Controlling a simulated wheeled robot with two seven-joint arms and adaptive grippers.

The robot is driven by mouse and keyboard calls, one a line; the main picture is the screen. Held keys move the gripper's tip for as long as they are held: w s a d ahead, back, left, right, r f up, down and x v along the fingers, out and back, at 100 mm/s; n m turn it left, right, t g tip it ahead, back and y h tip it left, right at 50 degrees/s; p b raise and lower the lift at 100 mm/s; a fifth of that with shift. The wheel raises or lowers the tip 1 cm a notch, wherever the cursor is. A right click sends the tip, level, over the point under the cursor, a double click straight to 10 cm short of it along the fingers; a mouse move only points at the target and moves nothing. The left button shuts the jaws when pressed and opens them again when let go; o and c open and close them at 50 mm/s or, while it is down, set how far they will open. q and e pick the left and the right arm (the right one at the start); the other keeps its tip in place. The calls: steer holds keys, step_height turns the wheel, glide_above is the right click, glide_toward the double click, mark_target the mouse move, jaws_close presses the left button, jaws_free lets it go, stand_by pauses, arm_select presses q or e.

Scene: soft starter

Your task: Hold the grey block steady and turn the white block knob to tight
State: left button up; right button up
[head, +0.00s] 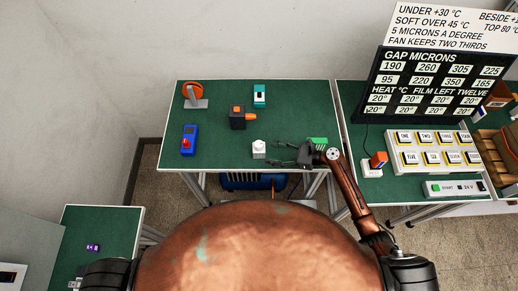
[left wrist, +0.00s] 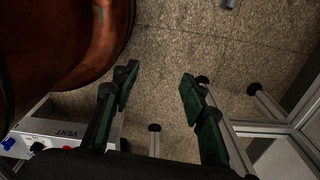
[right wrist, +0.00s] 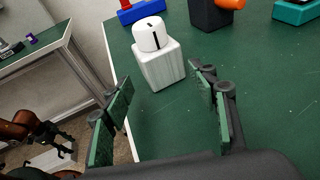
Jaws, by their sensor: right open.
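A pale grey-white block (right wrist: 161,64) stands upright on the green table. A round white knob (right wrist: 151,33) with a dark line sits on its top. The block also shows near the table's front edge in the head view (head: 259,150). My right gripper (head: 285,154) is open and low, just right of the block. In the right wrist view the block stands beyond and between the fingertips, apart from them. My left gripper (left wrist: 157,82) is open and empty over the floor; it is outside the head view.
Behind the block are a dark block with an orange part (head: 238,117), a teal item (head: 260,95), an orange disc on a stand (head: 193,94) and a blue box with a red knob (head: 189,141). A green item (head: 318,143) lies by my right wrist. A VENT box (left wrist: 62,130) is low left.

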mark_target(261, 152)
steer(key=x, duration=0.3)
steer(key=shift+w+a, duration=0.15)
steer(key=shift+a, duration=0.2)
arm_select(q)
steer(key=shift+w+f, duration=0.25)
steer(key=shift+w, duration=0.35)
arm_select(e)
steer(key=shift+x, duration=1.05)
arm_select(q)
steer(key=shift+s, duration=0.1)
arm_select(e)
steer(key=shift+f, duration=0.1)
steer(key=shift+c, duration=0.4)
